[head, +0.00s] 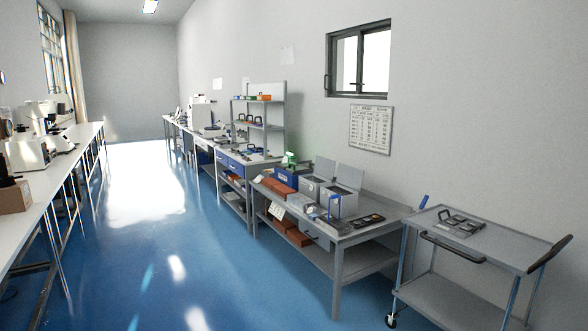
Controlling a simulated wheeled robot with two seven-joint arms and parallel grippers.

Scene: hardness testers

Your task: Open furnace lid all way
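No object is clearly marked as a furnace. Two small grey box-shaped units stand side by side on a grey workbench (345,240) against the right wall. The farther unit (308,190) has a flat grey panel (325,169) standing up at its back, which looks like a raised lid. The nearer unit (349,206) has a similar raised panel (350,177), leaning slightly back. Their interiors and hinges are too small to make out. Neither of my grippers is in view.
A grey cart (470,245) on wheels stands right of the workbench. Blue and orange-brown boxes (284,177) sit beyond the units. A shelf rack (272,105) stands farther back. A long white bench (50,180) runs along the left. The blue floor (190,260) between is clear.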

